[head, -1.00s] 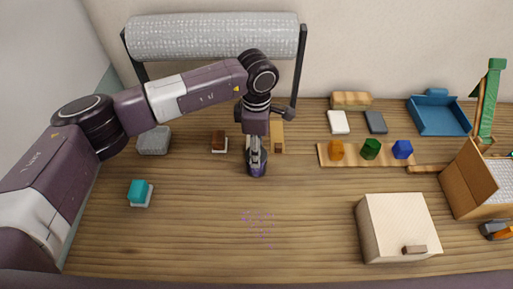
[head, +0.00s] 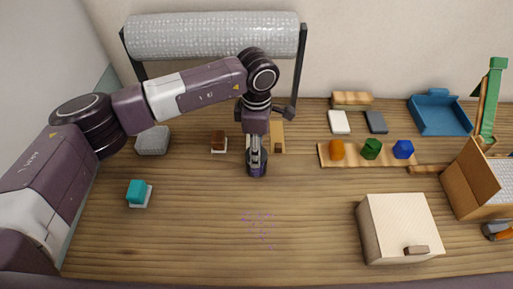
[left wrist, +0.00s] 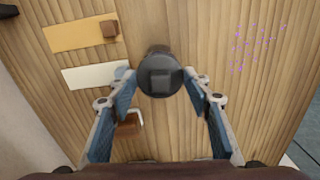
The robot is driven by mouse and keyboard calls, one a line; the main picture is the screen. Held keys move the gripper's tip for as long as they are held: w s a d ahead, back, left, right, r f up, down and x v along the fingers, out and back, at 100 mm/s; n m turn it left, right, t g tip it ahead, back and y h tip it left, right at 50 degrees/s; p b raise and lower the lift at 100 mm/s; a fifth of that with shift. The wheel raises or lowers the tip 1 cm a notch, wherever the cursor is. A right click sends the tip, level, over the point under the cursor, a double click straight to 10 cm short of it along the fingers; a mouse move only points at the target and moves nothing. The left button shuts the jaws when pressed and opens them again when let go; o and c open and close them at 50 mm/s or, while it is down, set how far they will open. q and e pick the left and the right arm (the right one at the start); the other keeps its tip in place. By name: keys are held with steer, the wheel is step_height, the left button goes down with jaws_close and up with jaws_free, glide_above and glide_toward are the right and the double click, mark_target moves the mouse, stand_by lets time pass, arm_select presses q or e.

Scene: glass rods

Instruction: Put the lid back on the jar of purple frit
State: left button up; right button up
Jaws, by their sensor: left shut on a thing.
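The jar of purple frit (head: 257,170) stands upright on the table below my left gripper (head: 256,150). In the left wrist view the round dark lid (left wrist: 160,76), with its square knob, sits between the two fingers of my left gripper (left wrist: 163,82). The gripper is shut on the lid, directly over the jar. The lid hides the jar from above in the wrist view, and the gripper covers its top in the head view, so I cannot tell whether the lid is seated. My right gripper is not in view.
Purple specks (head: 260,228) lie scattered in front of the jar. A yellow strip (head: 279,137) and a brown block (head: 219,136) are close behind it. A teal block (head: 137,190) stands left, a cream box (head: 400,225) right. The front middle is otherwise clear.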

arm_select(q)
steer(key=shift+b, duration=0.4)
steer(key=shift+f, duration=0.1)
stand_by(0.8)
steer(key=shift+f+b, duration=0.1)
steer(key=shift+b, duration=0.8)
stand_by(0.4)
stand_by(0.3)
steer(key=o, duration=1.4)
steer(key=shift+o, duration=0.2)
steer(key=shift+r+p, duration=1.15)
steer(key=shift+r, duration=2.4)
steer(key=shift+c, duration=0.5)
jaws_close()
